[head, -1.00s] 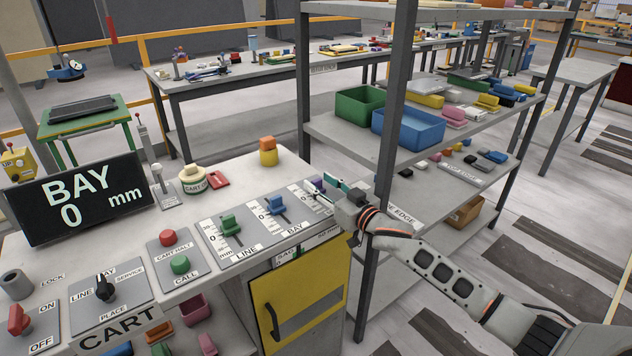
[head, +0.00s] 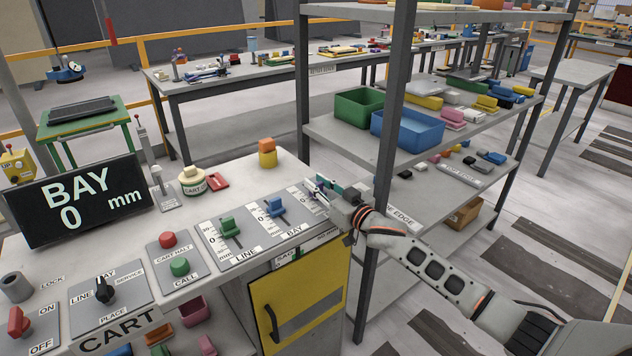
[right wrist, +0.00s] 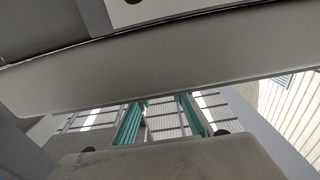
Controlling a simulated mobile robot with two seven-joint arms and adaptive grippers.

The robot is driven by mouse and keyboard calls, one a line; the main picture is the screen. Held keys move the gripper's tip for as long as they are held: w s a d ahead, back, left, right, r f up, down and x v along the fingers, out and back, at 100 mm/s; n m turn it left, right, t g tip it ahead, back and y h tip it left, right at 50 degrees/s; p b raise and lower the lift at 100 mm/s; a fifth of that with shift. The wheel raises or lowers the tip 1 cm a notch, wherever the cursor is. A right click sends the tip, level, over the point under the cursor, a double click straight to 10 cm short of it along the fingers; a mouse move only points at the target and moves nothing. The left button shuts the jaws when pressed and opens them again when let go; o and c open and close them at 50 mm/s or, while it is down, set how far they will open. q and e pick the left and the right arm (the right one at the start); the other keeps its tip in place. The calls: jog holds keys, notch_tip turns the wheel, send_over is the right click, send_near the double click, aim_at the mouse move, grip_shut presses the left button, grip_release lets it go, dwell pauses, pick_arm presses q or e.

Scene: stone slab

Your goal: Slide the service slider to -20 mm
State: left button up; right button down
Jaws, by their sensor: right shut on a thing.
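The service slider (head: 312,184) has a purple knob and is the rightmost of three sliders on the grey panel. Its knob is mostly covered by my right gripper (head: 322,190), whose teal-padded fingers are shut on it from the right. In the right wrist view the two teal fingers (right wrist: 160,120) stand over the white scale lines; the knob cannot be made out there. The slider's own label and pointer are hidden by the gripper. The display (head: 78,200) reads "BAY 0 mm". My left gripper is not in view.
The blue bay slider (head: 275,207) and green line slider (head: 229,226) stand just left of my right gripper. A black selector knob (head: 105,288) sits at the lower left. A shelf post (head: 385,130) rises close behind my right arm.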

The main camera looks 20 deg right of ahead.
jog(key=shift+p+v, duration=0.55)
jog(key=shift+v, duration=0.55)
jog(key=c, duration=1.8)
grip_release()
jog(key=shift+o, duration=0.2)
jog(key=v, duration=1.2)
jog(key=shift+s+a, duration=0.1)
jog(key=s+a+f+g+h, duration=0.1)
jog(key=s+a+f+g, duration=0.2)
jog(key=s+f, duration=1.1)
jog(key=s+a+f+g+h, duration=0.2)
jog(key=s+a+f+g, duration=0.1)
jog(key=s+f, duration=1.1)
jog(key=shift+s+a+h, duration=0.3)
jog(key=shift+s+a, duration=0.3)
jog(key=shift+a, duration=0.1)
